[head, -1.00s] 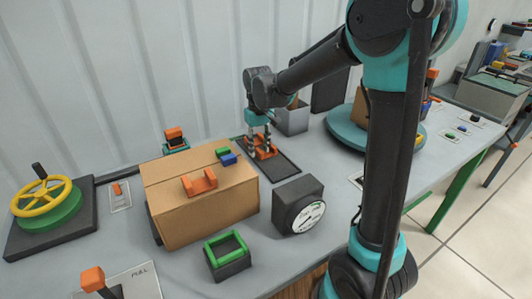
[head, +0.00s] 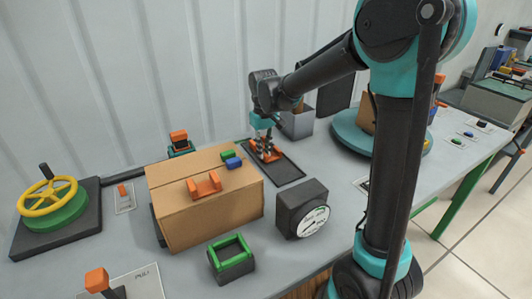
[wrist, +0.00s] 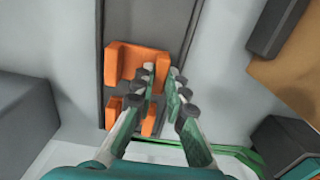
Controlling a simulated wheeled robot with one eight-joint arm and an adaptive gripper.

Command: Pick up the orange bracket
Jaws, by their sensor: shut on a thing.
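Orange bracket pieces (head: 268,156) lie on a long dark tray behind the cardboard box. In the wrist view an orange U-shaped bracket (wrist: 122,66) sits on the tray, with another orange part (wrist: 113,112) nearer; I cannot tell whether they are joined. My gripper (head: 264,149) points down at the tray. In the wrist view its fingers (wrist: 164,74) are close together, shut on the bracket at its right side. The fingers hide part of the orange. The bracket appears still down on the tray. A similar orange bracket (head: 204,186) lies on top of the box.
The cardboard box (head: 215,218) stands in front of the tray (head: 286,174), with blue and green blocks on top. A dark gauge (head: 303,208) is to its right. A grey bin (head: 298,124) and a teal turntable (head: 352,139) stand beyond the tray. A yellow handwheel (head: 47,198) is at left.

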